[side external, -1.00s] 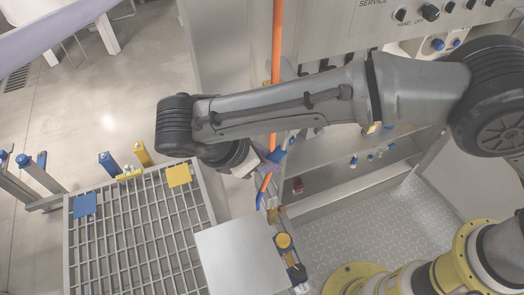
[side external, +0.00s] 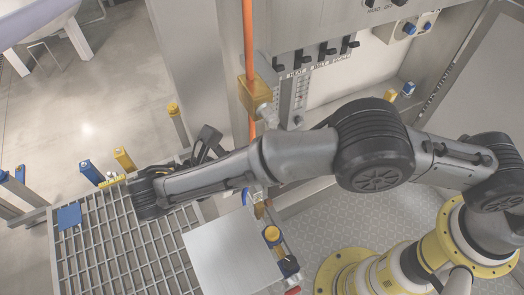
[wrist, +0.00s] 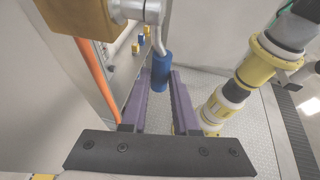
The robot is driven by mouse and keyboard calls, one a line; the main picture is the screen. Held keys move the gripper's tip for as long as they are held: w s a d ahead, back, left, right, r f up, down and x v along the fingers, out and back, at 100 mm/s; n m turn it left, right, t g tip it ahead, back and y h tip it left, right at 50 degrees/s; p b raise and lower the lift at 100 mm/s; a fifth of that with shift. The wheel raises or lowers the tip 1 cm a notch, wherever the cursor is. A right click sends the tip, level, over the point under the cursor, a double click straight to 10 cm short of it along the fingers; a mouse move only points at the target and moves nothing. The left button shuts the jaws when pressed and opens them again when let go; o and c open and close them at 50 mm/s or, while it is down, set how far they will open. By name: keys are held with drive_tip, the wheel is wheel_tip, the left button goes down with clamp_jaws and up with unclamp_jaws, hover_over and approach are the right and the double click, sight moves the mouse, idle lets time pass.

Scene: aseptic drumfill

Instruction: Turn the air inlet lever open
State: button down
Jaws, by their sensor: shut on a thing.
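The air inlet valve is a yellow block (side external: 256,95) on the orange pipe, with a pale metal fitting at its side. It also shows at the top left of the wrist view (wrist: 80,14). A bent metal lever comes from it and ends in a blue grip (wrist: 161,72), which hangs down in the wrist view. My gripper (wrist: 160,75) has its two purple fingers on either side of the blue grip, shut on it near the fingertips. In the side view my arm hides the fingers and the blue grip.
The orange pipe (side external: 247,40) runs upright by the steel cabinet. Black levers (side external: 327,52) stand on the panel at right. A grating platform (side external: 110,235) and a plain metal plate (side external: 235,250) lie below my arm. Open floor (side external: 90,120) is at left.

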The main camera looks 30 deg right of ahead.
idle(0.4)
drive_tip(key=c, duration=0.7)
unclamp_jaws()
